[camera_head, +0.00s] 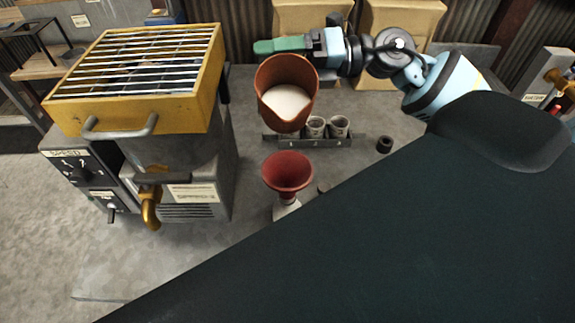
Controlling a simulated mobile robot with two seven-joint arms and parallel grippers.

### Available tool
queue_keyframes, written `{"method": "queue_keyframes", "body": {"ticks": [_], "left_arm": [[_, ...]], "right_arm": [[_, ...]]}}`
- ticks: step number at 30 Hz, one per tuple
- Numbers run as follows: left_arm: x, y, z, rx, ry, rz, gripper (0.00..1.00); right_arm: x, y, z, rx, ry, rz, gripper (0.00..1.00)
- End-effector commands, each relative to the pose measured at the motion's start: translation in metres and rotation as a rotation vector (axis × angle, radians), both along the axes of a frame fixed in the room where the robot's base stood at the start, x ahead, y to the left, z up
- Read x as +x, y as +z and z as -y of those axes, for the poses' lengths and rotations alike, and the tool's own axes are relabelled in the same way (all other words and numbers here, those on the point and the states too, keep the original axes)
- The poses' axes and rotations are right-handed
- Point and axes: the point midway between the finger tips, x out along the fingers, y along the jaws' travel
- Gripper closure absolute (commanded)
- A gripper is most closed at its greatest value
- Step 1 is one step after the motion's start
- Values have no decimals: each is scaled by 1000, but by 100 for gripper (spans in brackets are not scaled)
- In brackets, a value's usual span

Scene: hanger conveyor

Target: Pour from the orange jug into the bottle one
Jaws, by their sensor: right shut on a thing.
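The orange jug (273,78) is in the head view, upper middle, tilted toward me so that its mouth shows. White contents (286,100) lie inside it, close to the lower rim. My right gripper (308,44) is shut on the jug's green handle (279,46), behind the jug's rim. A dark red funnel (288,171) stands below the jug, apart from it. A pale bottle (285,208) shows under the funnel, its lower part partly hidden. I cannot read a number on it. No stream is visible between jug and funnel. My left gripper is not in view.
A rack (315,142) with small pale cups (339,126) stands behind the funnel, partly hidden by the jug. A yellow-framed grated machine (135,75) stands left. A small dark ring (384,144) lies right of the rack. Bare bench (215,245) is left of the bottle.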

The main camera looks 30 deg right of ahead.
Motion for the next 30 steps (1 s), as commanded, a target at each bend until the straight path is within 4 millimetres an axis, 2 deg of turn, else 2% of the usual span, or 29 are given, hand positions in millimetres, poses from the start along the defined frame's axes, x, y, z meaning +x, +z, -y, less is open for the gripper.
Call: {"method": "queue_keyframes", "body": {"ticks": [30], "left_arm": [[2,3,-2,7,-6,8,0]], "right_arm": [[-2,8,-1,-63,0,110,63]]}}
